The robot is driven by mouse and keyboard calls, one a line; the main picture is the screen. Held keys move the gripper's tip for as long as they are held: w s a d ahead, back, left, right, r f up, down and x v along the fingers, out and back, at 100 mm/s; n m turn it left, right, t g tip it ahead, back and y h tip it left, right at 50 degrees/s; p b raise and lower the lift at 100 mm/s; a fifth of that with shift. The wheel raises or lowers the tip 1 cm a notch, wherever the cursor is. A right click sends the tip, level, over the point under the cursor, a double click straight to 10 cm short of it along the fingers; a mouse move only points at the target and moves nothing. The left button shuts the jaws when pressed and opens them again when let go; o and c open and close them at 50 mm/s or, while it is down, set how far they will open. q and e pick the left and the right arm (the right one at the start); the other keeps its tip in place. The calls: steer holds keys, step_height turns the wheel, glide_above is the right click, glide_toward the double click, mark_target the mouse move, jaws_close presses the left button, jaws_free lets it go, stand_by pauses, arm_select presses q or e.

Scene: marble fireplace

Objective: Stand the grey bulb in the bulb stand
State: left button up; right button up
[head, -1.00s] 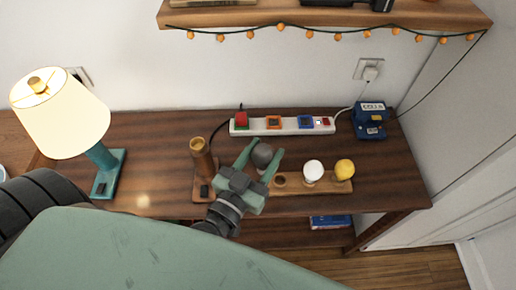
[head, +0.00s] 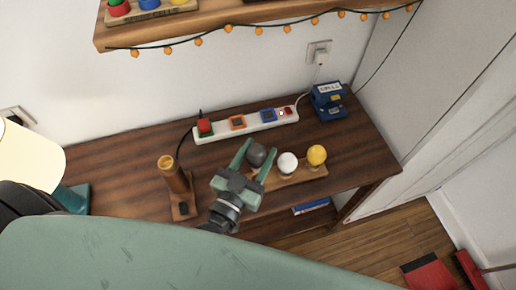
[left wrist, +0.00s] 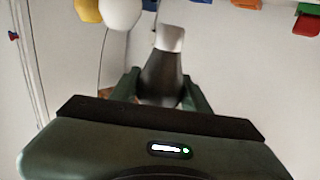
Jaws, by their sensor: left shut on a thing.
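The grey bulb (head: 256,153) is held between the fingers of my left gripper (head: 259,157), which is shut on it. In the left wrist view the dark bulb (left wrist: 162,75) shows with its pale base pointing away from the gripper (left wrist: 160,88). The wooden bulb stand (head: 302,175) lies on the desk just right of the gripper. A white bulb (head: 288,163) and a yellow bulb (head: 316,155) stand in it. The stand's left end is partly hidden by the gripper. I cannot tell the gap between the grey bulb and the stand. My right gripper is out of view.
A brown lamp holder (head: 176,185) stands left of the gripper. A white power strip (head: 250,124) with coloured plugs lies behind, and a blue device (head: 328,101) sits at the back right. The lit table lamp (head: 30,155) is far left. A shelf (head: 220,33) with string lights hangs above.

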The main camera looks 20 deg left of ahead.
mark_target(255, 169)
arm_select(q)
steer(key=shift+f, duration=0.7)
steer(key=shift+f+b, duration=0.75)
steer(key=shift+f, duration=0.1)
steer(key=shift+f+b, duration=0.3)
steer(key=shift+f, duration=0.45)
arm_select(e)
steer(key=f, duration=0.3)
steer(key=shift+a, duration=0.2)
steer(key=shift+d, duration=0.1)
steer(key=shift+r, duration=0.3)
arm_select(q)
steer(key=shift+p, duration=0.35)
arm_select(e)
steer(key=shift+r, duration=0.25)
